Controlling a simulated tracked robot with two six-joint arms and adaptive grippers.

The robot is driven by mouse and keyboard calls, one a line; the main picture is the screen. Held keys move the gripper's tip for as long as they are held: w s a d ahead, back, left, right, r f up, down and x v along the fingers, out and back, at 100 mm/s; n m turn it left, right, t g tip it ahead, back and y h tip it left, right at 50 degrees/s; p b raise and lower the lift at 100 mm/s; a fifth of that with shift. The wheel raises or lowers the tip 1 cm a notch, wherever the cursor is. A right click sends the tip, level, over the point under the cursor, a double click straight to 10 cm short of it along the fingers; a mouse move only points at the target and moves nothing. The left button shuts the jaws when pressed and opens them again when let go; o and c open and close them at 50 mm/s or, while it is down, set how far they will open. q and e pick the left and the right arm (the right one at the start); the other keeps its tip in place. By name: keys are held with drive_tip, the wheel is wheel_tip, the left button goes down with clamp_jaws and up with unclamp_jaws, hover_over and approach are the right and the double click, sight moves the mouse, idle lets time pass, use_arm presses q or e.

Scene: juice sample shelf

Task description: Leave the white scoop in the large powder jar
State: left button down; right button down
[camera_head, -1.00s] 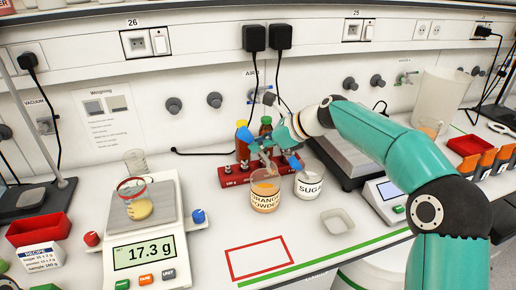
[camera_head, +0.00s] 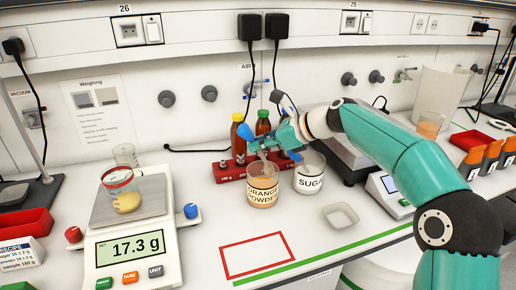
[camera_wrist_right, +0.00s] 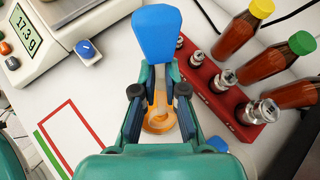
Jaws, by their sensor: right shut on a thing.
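The orange powder jar (camera_head: 262,193), a glass with a label, stands on the bench left of the sugar jar (camera_head: 308,184). My right gripper (camera_head: 270,148) is over the orange powder jar, and its fingers are shut on the scoop. A pale part of the scoop (camera_head: 262,168) points down into the jar's mouth; its bowl is hard to make out. In the right wrist view, a blue flat piece (camera_wrist_right: 156,32) stands out past the fingers (camera_wrist_right: 157,100), and the jar's orange powder (camera_wrist_right: 158,121) shows below them. My left gripper is not in view.
A red rack (camera_head: 230,171) with several small pieces, and bottles behind it, stands close behind the jar. A scale (camera_head: 130,245) reading 17.3 g with a glass dish is at the left. A small white tray (camera_head: 341,216) and a bare red-outlined area (camera_head: 256,256) lie in front.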

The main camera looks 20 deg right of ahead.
sight(260, 163)
drive_tip(key=shift+d+f+b, duration=0.1)
drive_tip(key=shift+f+b, duration=0.6)
drive_tip(key=shift+b, duration=0.15)
drive_tip(key=shift+f+b, duration=1.3)
drive_tip(key=shift+f, duration=0.95)
drive_tip(key=c, duration=1.2)
unclamp_jaws()
drive_tip(key=shift+o, duration=0.2)
drive_tip(key=shift+s, duration=0.1)
drive_tip(key=v, duration=1.2)
drive_tip(key=shift+f, duration=0.15)
